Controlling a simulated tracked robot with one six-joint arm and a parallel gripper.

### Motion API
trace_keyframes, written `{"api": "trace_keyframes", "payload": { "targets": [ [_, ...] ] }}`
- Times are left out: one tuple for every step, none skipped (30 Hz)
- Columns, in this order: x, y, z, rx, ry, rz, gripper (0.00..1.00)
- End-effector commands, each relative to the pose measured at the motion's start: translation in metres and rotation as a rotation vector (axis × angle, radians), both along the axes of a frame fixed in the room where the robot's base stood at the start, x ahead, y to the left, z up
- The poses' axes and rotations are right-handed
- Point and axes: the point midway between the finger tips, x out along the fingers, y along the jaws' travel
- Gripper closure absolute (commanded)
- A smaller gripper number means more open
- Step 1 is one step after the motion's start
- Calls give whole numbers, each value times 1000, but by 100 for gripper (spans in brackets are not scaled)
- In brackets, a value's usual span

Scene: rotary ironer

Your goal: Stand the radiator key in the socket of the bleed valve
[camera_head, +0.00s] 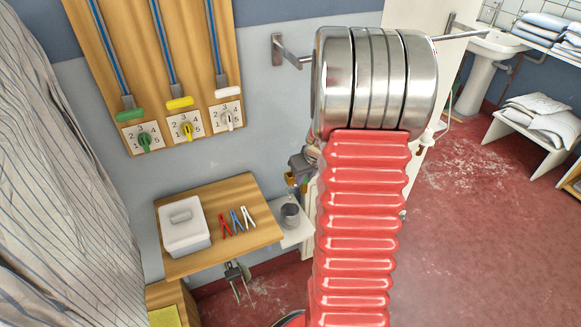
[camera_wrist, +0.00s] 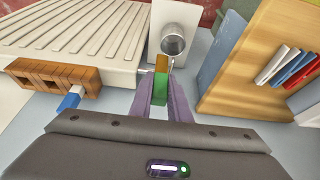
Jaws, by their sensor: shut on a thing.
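My gripper (camera_wrist: 161,98) has its two purple fingers shut on a small block-like thing, green with a brass-brown end (camera_wrist: 160,84), which I take for the radiator key. It points away from the wrist, toward a white plate with a metal cup. The ribbed white radiator (camera_wrist: 70,32) lies at the left in the wrist view. A small pale stub (camera_wrist: 146,71) shows by its edge, left of the key; I cannot tell if it is the bleed valve. No socket can be made out. In the head view my red arm covers most of the radiator.
The metal cup (camera_head: 290,213) stands on a small white shelf, beside a wooden shelf (camera_head: 265,228) with a white box (camera_head: 184,232) and pegs (camera_head: 237,220). A slotted wooden rack (camera_wrist: 50,77) with a blue piece (camera_wrist: 69,101) sits by the radiator.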

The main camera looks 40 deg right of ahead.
Motion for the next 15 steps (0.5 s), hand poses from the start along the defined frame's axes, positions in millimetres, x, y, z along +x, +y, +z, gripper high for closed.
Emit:
{"api": "trace_keyframes", "payload": {
  "targets": [
    [11, -2, -1, 0, 0, 3, 100],
    [16, -4, -1, -1, 0, 3, 100],
    [24, -6, 0, -1, -1, 3, 100],
    [29, -8, -1, 0, 0, 2, 100],
    [34, -10, -1, 0, -1, 3, 100],
    [42, -11, -1, 0, 0, 3, 100],
    [47, -13, -1, 0, 0, 3, 100],
    [53, -15, 0, 0, -1, 3, 100],
    [59, -17, -1, -1, 0, 4, 100],
    [65, -18, -1, 0, -1, 2, 100],
    [70, -20, -1, 0, 0, 2, 100],
    [76, -22, -1, 0, 0, 3, 100],
    [81, -23, -1, 0, 0, 3, 100],
    [85, -24, 0, 0, -1, 3, 100],
    [90, -25, 0, 0, -1, 3, 100]
  ]
}}
